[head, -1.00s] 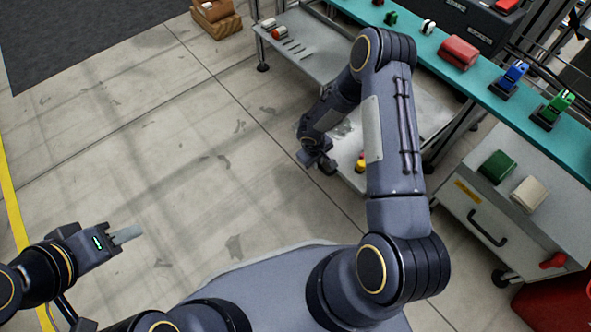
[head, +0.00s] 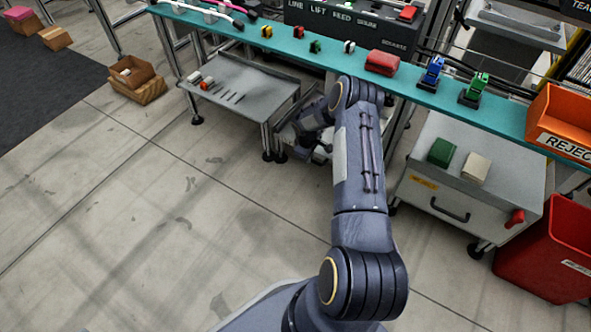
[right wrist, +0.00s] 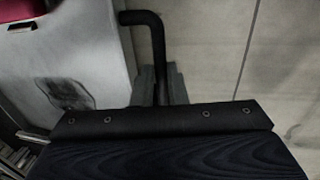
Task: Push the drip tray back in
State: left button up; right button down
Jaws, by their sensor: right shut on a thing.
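The drip tray (right wrist: 65,50) is a pale grey panel with a dark stain at the left of the right wrist view. A black bent bar (right wrist: 157,42), which looks like its handle, stands out beside it. My right gripper (right wrist: 161,84) has its grey fingers shut around this bar. In the head view my right gripper (head: 284,152) is low under the teal bench, and my own arm hides most of the tray there. My left gripper is not in view.
A grey low table (head: 238,88) with small parts stands left of my right gripper. The teal bench (head: 300,50) runs above it. A grey cabinet (head: 470,185) and a red bin (head: 545,250) stand at right.

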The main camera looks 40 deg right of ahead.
jog(key=d, duration=0.1)
jog(key=w+d+b, duration=0.1)
jog(key=shift+w+d+r, duration=0.1)
jog(key=shift+d+r, duration=0.05)
jog(key=shift+d, duration=0.2)
jog(key=c, duration=1.5)
grip_release()
jog(key=shift+o, duration=0.2)
notch_tip(320, 180, up, 7)
jog(key=a+p, duration=0.1)
jog(key=p, duration=0.2)
jog(key=shift+s+a, duration=0.2)
jog(key=shift+s, duration=0.15)
